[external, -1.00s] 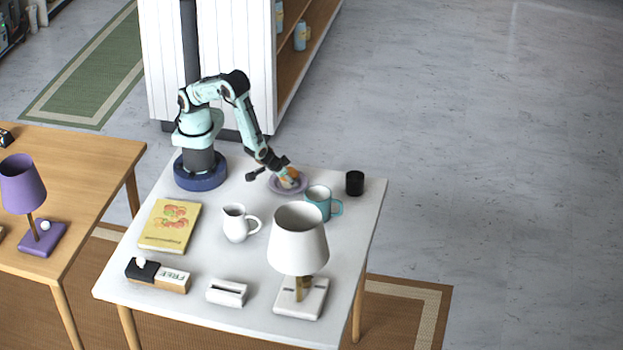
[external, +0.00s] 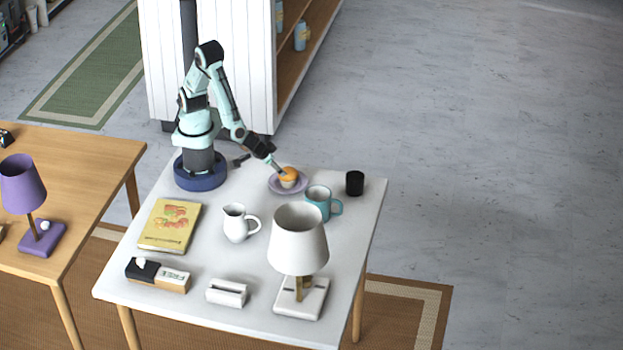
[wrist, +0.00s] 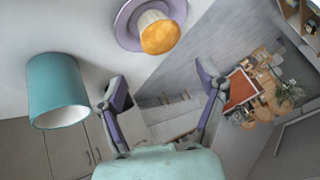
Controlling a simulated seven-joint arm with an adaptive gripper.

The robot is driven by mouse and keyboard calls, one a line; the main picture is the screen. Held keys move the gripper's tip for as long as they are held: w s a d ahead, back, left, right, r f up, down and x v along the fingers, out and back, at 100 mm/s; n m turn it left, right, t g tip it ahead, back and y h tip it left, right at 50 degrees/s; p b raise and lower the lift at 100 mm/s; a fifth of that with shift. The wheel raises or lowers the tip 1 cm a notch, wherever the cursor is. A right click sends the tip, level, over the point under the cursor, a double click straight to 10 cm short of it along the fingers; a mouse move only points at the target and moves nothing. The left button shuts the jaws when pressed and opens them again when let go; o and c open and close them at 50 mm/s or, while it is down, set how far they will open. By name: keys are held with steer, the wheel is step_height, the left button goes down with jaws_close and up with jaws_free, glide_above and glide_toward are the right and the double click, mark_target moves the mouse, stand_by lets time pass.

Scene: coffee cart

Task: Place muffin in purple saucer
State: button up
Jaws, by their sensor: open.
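The muffin (external: 288,175), with an orange-brown top and a pale wrapper, stands upright in the purple saucer (external: 274,188) near the back of the white table. In the wrist view the muffin (wrist: 159,35) sits on the purple saucer (wrist: 122,28) at the top of the picture. My gripper (external: 281,168) is just behind and above the muffin in the external view. In the wrist view my gripper (wrist: 158,86) has its two fingers spread wide with nothing between them, apart from the muffin.
A teal mug (external: 318,203) stands close in front of the saucer, with a black cup (external: 355,183) to the right.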

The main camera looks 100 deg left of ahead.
steer(key=s+a+r+m+g+h, duration=0.1)
steer(key=s+a+r+m+h, duration=0.2)
steer(key=s+r, duration=0.3)
steer(key=s+a+r+m+g+h, duration=0.1)
steer(key=s+a+r+m+h, duration=0.2)
steer(key=s+r+m, duration=0.2)
step_height(320, 180, up, 3)
steer(key=shift+s+a+r+h, duration=0.1)
steer(key=shift+s+a+h, duration=0.15)
steer(key=shift+s, duration=1)
